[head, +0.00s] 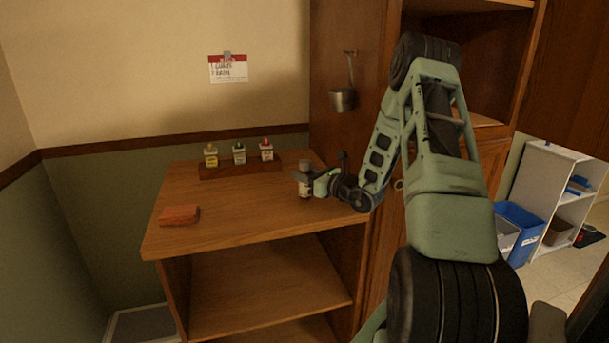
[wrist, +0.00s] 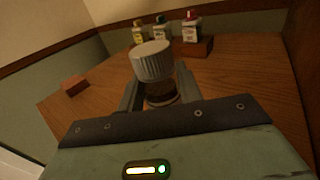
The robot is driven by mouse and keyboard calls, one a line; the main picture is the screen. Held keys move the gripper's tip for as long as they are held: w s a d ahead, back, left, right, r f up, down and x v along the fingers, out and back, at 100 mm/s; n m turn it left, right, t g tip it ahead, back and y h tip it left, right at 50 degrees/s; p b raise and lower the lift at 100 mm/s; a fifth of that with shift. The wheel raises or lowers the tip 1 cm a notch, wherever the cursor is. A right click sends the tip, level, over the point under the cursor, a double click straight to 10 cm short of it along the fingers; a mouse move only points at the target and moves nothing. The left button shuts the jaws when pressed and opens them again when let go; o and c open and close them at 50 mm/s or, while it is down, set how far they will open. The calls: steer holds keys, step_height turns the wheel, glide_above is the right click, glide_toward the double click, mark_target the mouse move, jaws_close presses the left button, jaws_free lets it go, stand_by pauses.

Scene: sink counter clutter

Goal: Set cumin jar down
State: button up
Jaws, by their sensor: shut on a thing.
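The cumin jar (head: 305,181) is a small jar with a grey-white lid and a dark body with a pale label. In the head view it is upright at the right part of the wooden counter top (head: 240,219). My gripper (head: 321,185) reaches it from the right and is shut on it. In the wrist view the ribbed lid of the jar (wrist: 152,62) rises between my fingers (wrist: 155,91). The lower jar is partly hidden by my gripper. I cannot tell whether its base touches the counter.
A wooden rack (head: 212,172) with several small bottles stands at the back of the counter. A reddish-brown block (head: 179,215) lies at the left. The front middle of the counter is clear. A tall wooden cabinet (head: 335,137) with a hanging metal cup (head: 342,99) stands at the right.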

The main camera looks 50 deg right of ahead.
steer(key=shift+f, duration=0.2)
steer(key=shift+f, duration=0.15)
steer(key=o, duration=1)
steer(key=shift+o, duration=0.2)
